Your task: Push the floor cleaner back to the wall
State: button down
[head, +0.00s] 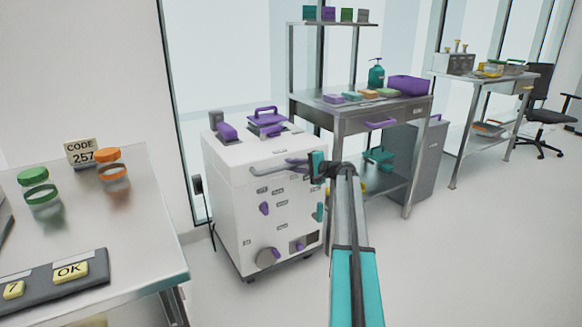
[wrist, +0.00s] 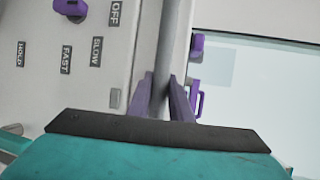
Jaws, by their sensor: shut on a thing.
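The floor cleaner (head: 232,200) is a white box on castors, left of centre in the head view, with purple knobs and several small labels on its front. It stands near the glass wall (head: 245,60). A grey bar handle (head: 264,171) sticks out across its upper front. My gripper (head: 300,163) is at the right part of this handle. In the wrist view its purple fingers (wrist: 163,97) are closed around the grey bar (wrist: 172,45), beside the labelled panel (wrist: 92,85). The gap behind the cleaner is mostly hidden.
A metal table (head: 150,215) with jars and a keypad stands close on the left. A steel workbench (head: 345,118) and a grey bin (head: 430,165) stand on the right. A cable (head: 211,235) hangs at the cleaner's left.

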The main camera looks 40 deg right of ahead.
jog(key=shift+w+r, duration=0.1)
jog(key=shift+w, duration=0.15)
jog(key=c, duration=1.6)
grip_release()
jog(key=shift+w, duration=0.1)
jog(key=p+v, duration=0.2)
jog(key=v, duration=1.2)
jog(key=shift+a, duration=0.1)
